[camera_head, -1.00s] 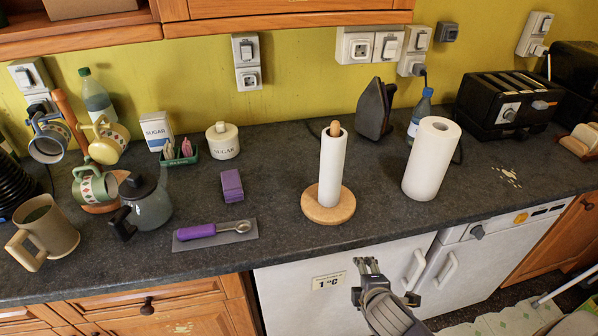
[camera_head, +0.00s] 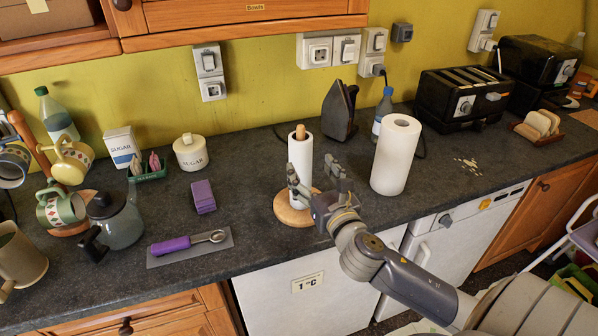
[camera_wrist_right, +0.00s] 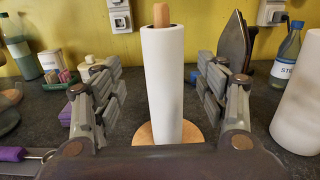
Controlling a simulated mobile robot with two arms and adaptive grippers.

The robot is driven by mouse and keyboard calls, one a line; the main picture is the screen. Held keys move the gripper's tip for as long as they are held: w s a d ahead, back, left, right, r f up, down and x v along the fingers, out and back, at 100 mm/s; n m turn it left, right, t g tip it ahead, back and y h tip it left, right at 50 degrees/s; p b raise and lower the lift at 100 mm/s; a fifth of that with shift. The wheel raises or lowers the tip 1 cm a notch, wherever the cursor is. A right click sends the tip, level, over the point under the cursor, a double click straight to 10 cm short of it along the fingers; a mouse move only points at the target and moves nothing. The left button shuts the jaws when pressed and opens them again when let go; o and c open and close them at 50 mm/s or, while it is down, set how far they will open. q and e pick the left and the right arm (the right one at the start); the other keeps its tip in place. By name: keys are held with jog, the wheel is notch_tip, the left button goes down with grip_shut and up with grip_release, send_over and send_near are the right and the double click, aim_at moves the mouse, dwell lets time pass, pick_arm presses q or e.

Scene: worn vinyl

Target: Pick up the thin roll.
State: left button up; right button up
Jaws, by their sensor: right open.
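The thin roll (camera_head: 300,157) is a narrow white paper roll standing upright on a wooden holder, whose peg sticks out of the top. The holder's round base (camera_head: 291,213) rests on the dark counter. My right gripper (camera_head: 318,177) is open in front of the roll and slightly to its right in the head view. In the right wrist view the roll (camera_wrist_right: 165,85) stands upright between the two spread fingers, with a gap on each side. Whether it is within the fingers' depth is hard to tell. My left gripper is not in view.
A thick white roll (camera_head: 396,155) stands to the right. A black iron (camera_head: 339,110) and blue bottle (camera_head: 383,112) stand behind. A purple-handled scoop (camera_head: 188,242), purple block (camera_head: 203,197) and sugar pot (camera_head: 190,152) are to the left. The counter between them is clear.

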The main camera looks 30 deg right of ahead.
aim_at(303, 157)
jog(key=x, duration=0.4)
jog(key=shift+p, duration=0.3)
jog(key=shift+w+d, duration=0.2)
jog(key=shift+w, duration=0.2)
jog(key=p+x, duration=0.1)
jog(key=x, duration=0.2)
jog(key=shift+d+f+p, duration=0.15)
jog(key=shift+f+p, duration=0.05)
jog(key=shift+p, duration=0.1)
jog(key=shift+w+d+f, duration=0.1)
jog(key=shift+w, duration=0.5)
jog(key=shift+s, duration=0.1)
jog(key=shift+c, duration=0.3)
jog(key=c, duration=1.3)
